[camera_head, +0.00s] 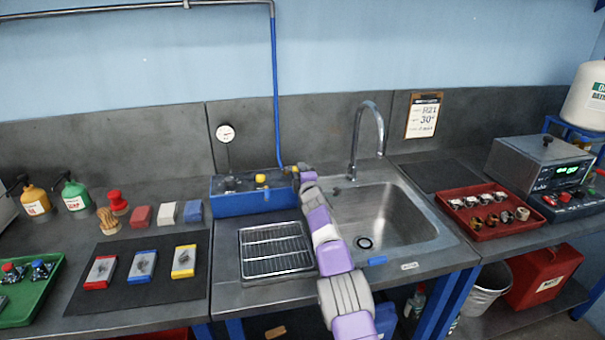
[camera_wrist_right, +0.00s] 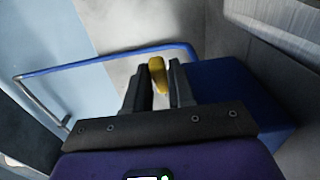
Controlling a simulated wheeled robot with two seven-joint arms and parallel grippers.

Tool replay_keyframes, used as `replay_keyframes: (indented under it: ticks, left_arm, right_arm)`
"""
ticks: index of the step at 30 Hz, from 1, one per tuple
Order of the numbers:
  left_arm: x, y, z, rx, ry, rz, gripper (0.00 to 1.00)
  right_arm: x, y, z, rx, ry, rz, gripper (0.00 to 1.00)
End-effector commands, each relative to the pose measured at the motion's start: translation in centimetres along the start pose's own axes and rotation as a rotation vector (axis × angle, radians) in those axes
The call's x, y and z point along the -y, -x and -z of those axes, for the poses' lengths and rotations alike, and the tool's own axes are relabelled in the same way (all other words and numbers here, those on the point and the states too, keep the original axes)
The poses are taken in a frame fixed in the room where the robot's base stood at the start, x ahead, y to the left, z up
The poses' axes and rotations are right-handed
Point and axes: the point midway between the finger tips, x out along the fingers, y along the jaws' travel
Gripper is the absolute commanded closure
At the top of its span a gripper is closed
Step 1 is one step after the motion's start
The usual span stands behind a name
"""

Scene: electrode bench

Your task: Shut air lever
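A yellow lever (camera_wrist_right: 157,74) shows in the right wrist view, between the two fingertips of my right gripper (camera_wrist_right: 160,80). The fingers are a narrow gap apart and the lever fills most of it; I cannot tell whether they press on it. In the head view my right gripper (camera_head: 298,170) is at the right end of the blue box (camera_head: 236,202), by the lower end of the blue air pipe (camera_head: 276,100). There the gripper and arm largely hide the lever. My left gripper is not in view.
A yellow knob (camera_head: 261,179) and a round gauge (camera_head: 226,133) stand at the blue box. A wire rack (camera_head: 274,249) lies in front of it. The sink (camera_head: 395,215) and its tall faucet (camera_head: 378,115) are to the right. A red tray (camera_head: 478,235) stands further right.

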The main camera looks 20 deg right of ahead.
Motion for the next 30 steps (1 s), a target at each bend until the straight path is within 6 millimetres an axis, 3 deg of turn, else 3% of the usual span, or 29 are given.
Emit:
replay_keyframes:
  ticks: [1, 3, 17, 30]
  left_arm:
    - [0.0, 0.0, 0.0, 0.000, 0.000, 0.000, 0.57]
    - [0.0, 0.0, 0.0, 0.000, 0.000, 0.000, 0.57]
    - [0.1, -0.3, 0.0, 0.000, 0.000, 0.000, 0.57]
    - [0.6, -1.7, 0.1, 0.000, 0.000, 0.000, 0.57]
  right_arm:
    - [0.1, 0.0, -0.1, 0.001, 0.000, 0.001, 0.68]
    - [0.1, 0.0, 0.0, 0.000, 0.001, 0.001, 0.57]
    - [0.0, 0.4, 0.3, -0.004, 0.001, 0.001, 0.57]
    - [0.0, 4.1, 0.2, -0.003, 0.000, 0.001, 0.57]
